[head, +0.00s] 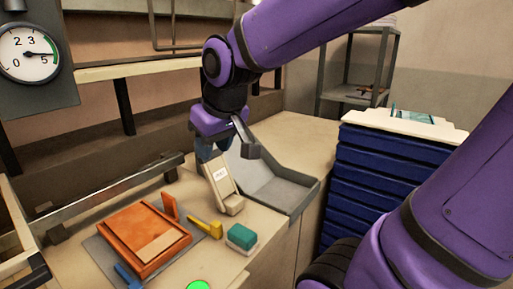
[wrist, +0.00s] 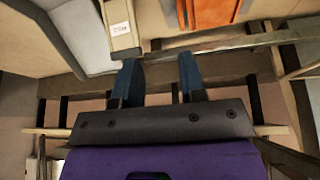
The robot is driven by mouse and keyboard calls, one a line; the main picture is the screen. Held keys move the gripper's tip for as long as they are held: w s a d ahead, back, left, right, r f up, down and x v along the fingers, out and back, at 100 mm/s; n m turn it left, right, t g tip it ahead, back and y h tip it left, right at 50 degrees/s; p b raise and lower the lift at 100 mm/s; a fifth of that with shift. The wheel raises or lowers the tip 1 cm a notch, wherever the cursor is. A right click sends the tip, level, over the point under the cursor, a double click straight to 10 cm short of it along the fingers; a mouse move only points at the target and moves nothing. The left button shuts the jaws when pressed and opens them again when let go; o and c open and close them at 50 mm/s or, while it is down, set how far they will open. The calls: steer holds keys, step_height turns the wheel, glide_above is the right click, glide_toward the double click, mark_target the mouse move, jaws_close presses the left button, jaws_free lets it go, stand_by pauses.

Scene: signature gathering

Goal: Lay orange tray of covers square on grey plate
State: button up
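The orange tray (head: 130,225) lies over the grey plate (head: 94,245) at the lower left of the head view. A tan cover (head: 163,246) lies in its near right part. Plate edges show on the left and right of the tray; I cannot tell if it sits exactly square. Part of the tray shows at the top of the wrist view (wrist: 215,12). My gripper (head: 226,148) is up and to the right of the tray, above the beige labelled stand. In the wrist view its two blue fingers (wrist: 160,72) are apart with nothing between them.
The beige labelled stand (head: 219,176) is close to my fingers. A grey chute tray (head: 270,185) lies to its right. An orange upright piece (head: 170,206), yellow piece (head: 207,228), teal block (head: 241,237) and blue piece (head: 126,275) stand around the tray. A metal rail (head: 100,197) runs behind.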

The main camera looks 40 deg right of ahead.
steer(key=s+d+r+m, duration=0.1)
steer(key=s+d+r, duration=0.1)
steer(key=s, duration=0.8)
steer(key=shift+s, duration=0.3)
